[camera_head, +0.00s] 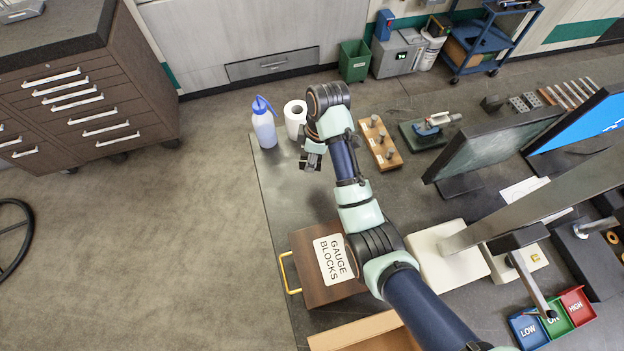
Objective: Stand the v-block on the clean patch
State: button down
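My gripper (311,162) hangs over the left part of the dark bench top (290,195), just below the paper roll. Its fingers are small and dark here, and I cannot tell whether they are apart or hold anything. A small dark block (490,103) stands at the back right of the bench and may be the v-block; its shape is too small to be sure. It is far to the right of my gripper. I cannot make out a distinct clean patch; my arm hides part of the bench.
A wooden pin block (380,143), a green-based fixture (430,127) and monitors (497,145) stand to the right. A gauge-block box (310,268) is in front. Bench between roll and box looks clear.

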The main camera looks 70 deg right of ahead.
aim_at(310, 179)
notch_tip(310, 179, down, 10)
jog(key=shift+r, duration=0.1)
dwell(0.4)
jog(key=shift+f+b, duration=0.2)
jog(key=shift+b, duration=0.1)
jog(key=shift+c, duration=2.2)
grip_release()
jog(key=shift+f, duration=0.1)
jog(key=r+p, duration=0.1)
jog(key=r, duration=0.3)
jog(key=s+r+p, duration=0.1)
jog(key=r, duration=0.3)
jog(key=r+p, duration=0.1)
jog(key=r, duration=0.3)
jog(key=shift+s+d+r, duration=0.2)
jog(key=shift+s, duration=0.2)
jog(key=shift+f, duration=0.1)
